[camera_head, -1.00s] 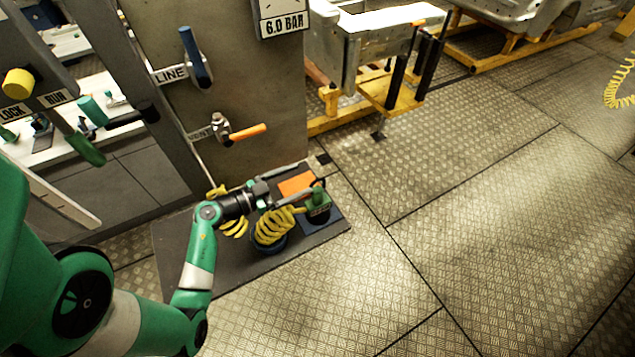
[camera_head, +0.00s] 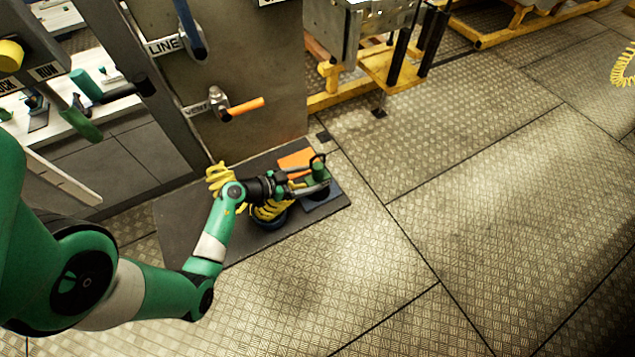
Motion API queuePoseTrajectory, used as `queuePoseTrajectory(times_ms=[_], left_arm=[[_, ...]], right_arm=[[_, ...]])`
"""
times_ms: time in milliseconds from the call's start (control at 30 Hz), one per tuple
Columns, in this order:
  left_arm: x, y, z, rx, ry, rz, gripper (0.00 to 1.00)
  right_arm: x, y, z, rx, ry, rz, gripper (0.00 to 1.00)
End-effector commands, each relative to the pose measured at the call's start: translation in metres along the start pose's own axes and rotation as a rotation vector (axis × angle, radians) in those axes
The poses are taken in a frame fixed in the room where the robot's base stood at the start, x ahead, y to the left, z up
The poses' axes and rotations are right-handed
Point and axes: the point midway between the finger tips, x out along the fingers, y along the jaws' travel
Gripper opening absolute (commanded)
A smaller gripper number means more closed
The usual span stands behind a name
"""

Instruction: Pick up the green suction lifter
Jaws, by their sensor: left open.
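The green suction lifter (camera_head: 319,168) stands on a dark blue pad (camera_head: 322,195) at the right end of a dark grey mat. My left gripper (camera_head: 314,184) is open, with its fingers reaching right to the lifter, at or around its body. I cannot tell whether the fingers touch it. My right gripper is out of view.
An orange plate (camera_head: 297,158) lies behind the gripper on the mat (camera_head: 230,248). A grey panel with an orange-handled valve (camera_head: 243,107) and a blue lever (camera_head: 188,28) rises behind. A yellow frame (camera_head: 352,92) stands at the back.

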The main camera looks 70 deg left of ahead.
Motion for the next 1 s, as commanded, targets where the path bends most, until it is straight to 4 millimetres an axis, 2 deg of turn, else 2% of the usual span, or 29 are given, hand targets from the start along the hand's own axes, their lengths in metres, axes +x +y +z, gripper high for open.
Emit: queuePoseTrajectory(times_ms=[33,100,200,467,900,933,1000], left_arm=[[0.012,0.000,0.004,0.004,0.001,0.005,0.85],[0.025,-0.001,0.004,0.004,0.000,0.005,0.85],[0.036,-0.001,0.002,0.003,0.001,0.003,0.85],[0.038,-0.001,0.001,0.001,0.000,0.000,0.83],[0.037,-0.001,0.001,0.001,0.000,0.000,0.04],[0.037,-0.001,0.001,0.001,0.000,0.000,0.00],[0.037,-0.001,0.001,0.001,0.000,0.000,0.00]], right_arm=[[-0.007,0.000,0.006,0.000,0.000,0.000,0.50],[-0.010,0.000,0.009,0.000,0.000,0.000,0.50],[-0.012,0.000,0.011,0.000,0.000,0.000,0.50],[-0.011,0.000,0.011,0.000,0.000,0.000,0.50],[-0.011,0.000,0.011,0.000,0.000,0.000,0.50],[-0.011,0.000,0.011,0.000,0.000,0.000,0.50],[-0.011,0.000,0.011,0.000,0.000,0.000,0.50]])
